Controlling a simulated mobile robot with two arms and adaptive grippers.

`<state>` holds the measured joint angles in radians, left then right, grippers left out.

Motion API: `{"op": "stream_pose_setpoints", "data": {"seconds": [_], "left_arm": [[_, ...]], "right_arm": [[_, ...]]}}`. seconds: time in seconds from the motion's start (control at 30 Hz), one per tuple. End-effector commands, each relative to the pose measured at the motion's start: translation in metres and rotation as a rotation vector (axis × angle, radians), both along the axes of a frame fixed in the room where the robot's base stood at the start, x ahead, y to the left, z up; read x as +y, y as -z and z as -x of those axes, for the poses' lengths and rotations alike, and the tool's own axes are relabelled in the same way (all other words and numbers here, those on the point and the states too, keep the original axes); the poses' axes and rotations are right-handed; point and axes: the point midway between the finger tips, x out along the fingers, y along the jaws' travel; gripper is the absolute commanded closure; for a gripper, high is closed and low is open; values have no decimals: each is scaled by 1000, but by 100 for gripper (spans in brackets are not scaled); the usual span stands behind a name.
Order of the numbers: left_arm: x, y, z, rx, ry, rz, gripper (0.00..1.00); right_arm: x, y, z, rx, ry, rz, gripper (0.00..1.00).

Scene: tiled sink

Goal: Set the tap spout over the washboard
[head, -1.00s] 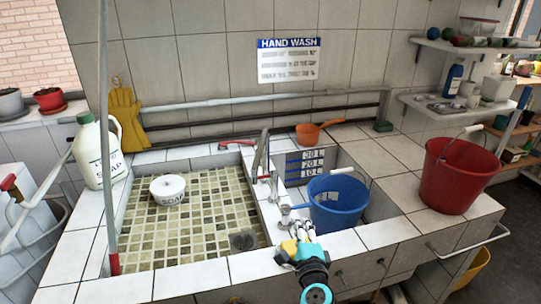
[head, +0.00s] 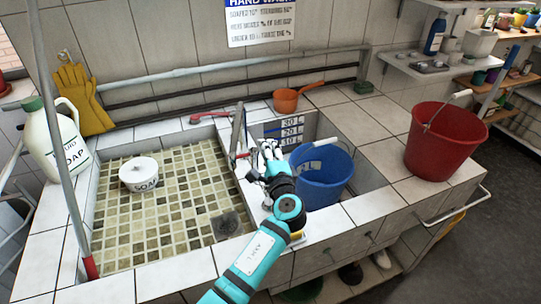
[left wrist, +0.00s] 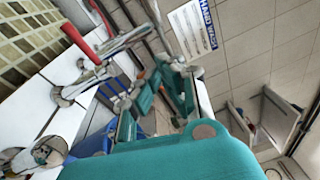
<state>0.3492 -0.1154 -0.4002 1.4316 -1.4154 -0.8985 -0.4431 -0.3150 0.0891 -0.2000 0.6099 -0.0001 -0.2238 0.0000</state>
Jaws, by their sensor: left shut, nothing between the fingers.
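The grey metal tap spout (head: 236,132) rises from the white divider between the tiled basin and the bucket bay. In the left wrist view the tap spout (left wrist: 122,42) shows at the upper left. My left gripper (head: 268,150) is shut and empty, just right of the tap, over the divider near the blue bucket. I cannot tell whether it touches the tap. Its teal fingers (left wrist: 158,98) show in the left wrist view, apart from the spout there. I cannot make out a washboard with certainty. My right gripper is not in view.
The blue bucket (head: 322,182) stands in the bay close to my left gripper. A white soap pot (head: 139,174) is in the tiled basin (head: 165,215). An orange scoop (head: 286,100) lies behind. A red bucket (head: 440,140) stands on the right counter.

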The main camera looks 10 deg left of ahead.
Motion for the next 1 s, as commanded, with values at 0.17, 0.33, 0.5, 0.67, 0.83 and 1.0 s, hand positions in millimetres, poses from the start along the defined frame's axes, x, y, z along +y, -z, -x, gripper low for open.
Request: {"op": "stream_pose_setpoints", "data": {"seconds": [0.17, 0.33, 0.5, 0.67, 0.83, 1.0], "left_arm": [[23, -8, -16, 2, -1, -2, 100], [41, -9, -12, 2, 2, 0, 100], [47, -9, -10, 1, 2, 1, 100], [47, -8, -10, 1, 2, 1, 100], [48, -8, -9, 1, 3, 1, 100], [53, -9, -7, 2, 28, -1, 100]], "right_arm": [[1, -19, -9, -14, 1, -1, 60], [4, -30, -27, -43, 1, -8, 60], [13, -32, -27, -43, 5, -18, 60], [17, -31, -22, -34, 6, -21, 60], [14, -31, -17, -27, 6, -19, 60], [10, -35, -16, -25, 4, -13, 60]]}}
